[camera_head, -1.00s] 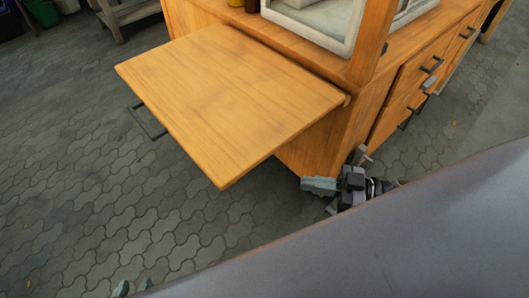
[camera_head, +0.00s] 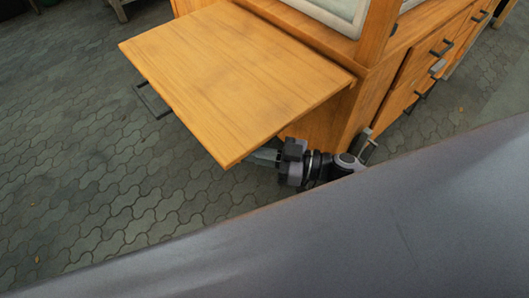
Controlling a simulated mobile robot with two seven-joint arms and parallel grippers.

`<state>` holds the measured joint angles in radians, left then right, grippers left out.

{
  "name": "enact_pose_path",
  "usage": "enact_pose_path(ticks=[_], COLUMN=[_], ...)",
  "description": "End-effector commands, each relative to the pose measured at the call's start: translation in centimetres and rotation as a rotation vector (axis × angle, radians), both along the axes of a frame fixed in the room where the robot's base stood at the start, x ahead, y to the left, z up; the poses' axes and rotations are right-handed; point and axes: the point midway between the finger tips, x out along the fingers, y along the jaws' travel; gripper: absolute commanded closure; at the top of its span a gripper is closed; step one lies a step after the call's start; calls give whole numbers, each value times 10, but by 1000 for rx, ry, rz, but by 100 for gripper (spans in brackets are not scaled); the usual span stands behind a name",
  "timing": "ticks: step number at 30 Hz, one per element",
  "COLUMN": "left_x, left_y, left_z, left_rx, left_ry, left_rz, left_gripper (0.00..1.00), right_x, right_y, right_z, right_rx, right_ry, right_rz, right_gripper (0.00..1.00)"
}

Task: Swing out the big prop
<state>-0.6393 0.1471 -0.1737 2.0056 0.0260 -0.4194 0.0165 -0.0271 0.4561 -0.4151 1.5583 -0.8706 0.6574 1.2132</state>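The wooden side leaf (camera_head: 235,75) of the cart sticks out level from the cart's end. No prop can be made out; the space under the leaf is mostly hidden by the leaf. My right gripper (camera_head: 263,157) is low beside the leaf's near edge, pointing left, its fingertips partly under the leaf. Its finger gap is too small and dark to judge, and I cannot tell whether it touches anything. My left gripper is not in view.
The wooden cart body (camera_head: 318,128) has drawers with dark handles (camera_head: 441,48) on its right side. A dark bar handle (camera_head: 150,101) shows past the leaf's left edge. Grey paving (camera_head: 80,150) left of the cart is clear. My own grey body covers the bottom.

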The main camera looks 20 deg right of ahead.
Motion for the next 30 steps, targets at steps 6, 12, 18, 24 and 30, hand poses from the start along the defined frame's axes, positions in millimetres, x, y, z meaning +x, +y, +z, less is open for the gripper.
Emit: enact_pose_path(ticks=[6, 12, 18, 24, 30], left_x=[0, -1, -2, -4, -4], left_y=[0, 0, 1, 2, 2], left_z=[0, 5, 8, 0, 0], left_rx=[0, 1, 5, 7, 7], left_ry=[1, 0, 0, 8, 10], left_rz=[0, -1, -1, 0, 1], left_gripper=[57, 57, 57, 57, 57], right_x=[0, 11, 39, 62, 68], right_y=[0, 18, 61, 88, 98], right_z=[0, 2, 2, 0, 0], right_rx=[0, 9, 8, 4, 1], right_ry=[0, -1, 0, 0, -1], right_rz=[0, -49, -134, -137, -134], right_gripper=[100, 100, 100, 100, 100])
